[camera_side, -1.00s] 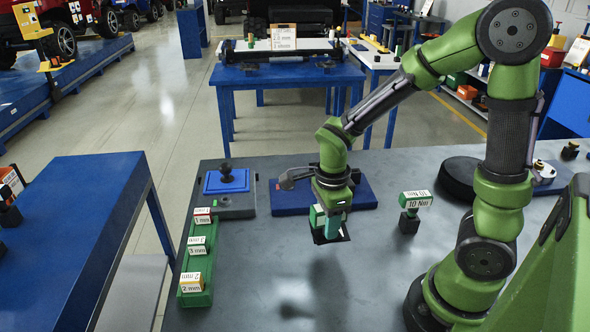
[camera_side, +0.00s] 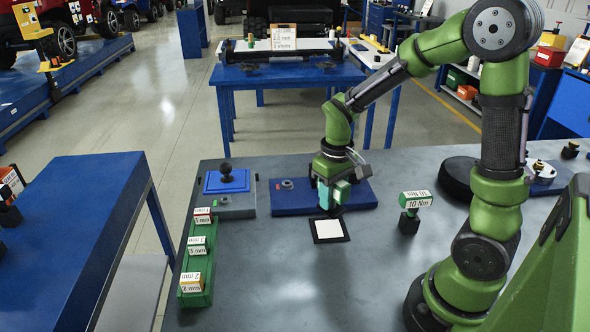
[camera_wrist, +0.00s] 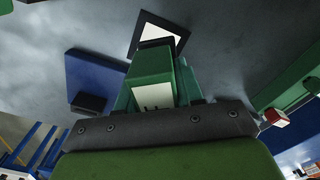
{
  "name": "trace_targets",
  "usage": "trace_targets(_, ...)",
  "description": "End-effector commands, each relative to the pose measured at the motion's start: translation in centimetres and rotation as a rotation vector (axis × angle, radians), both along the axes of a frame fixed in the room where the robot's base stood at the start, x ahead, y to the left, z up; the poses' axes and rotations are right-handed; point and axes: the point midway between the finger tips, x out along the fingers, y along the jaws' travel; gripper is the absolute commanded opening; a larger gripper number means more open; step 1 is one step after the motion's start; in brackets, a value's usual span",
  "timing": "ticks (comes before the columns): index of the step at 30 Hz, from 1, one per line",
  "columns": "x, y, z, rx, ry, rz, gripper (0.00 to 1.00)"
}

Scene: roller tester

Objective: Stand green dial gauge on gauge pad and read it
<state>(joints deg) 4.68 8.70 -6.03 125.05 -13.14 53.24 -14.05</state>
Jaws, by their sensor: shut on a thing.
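My gripper (camera_side: 334,203) is shut on the green dial gauge and holds it above the bench, just behind the gauge pad in the side view. The gauge (camera_wrist: 153,72) is a green block with a white label between my fingers in the wrist view; its dark end overlaps the pad's edge in the picture. In the side view my teal fingers hide most of the gauge. The gauge pad (camera_side: 329,230) is a white square with a black border, lying bare on the grey bench. It also shows in the wrist view (camera_wrist: 176,39). The gauge's reading cannot be seen.
A blue plate (camera_side: 290,208) lies behind my gripper. A "10 Nm" block (camera_side: 416,200) stands right.

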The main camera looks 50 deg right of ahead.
Motion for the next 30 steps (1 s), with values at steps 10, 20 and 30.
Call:
trace_targets(10, 0.7, -1.0, 0.7, -0.007, 0.003, 0.731, 0.0)
trace_targets(20, 0.9, -0.9, 1.1, -0.007, 0.01, 1.357, 0.0)
trace_targets(30, 0.7, -0.9, -0.8, 0.001, 0.016, 1.566, 0.0)
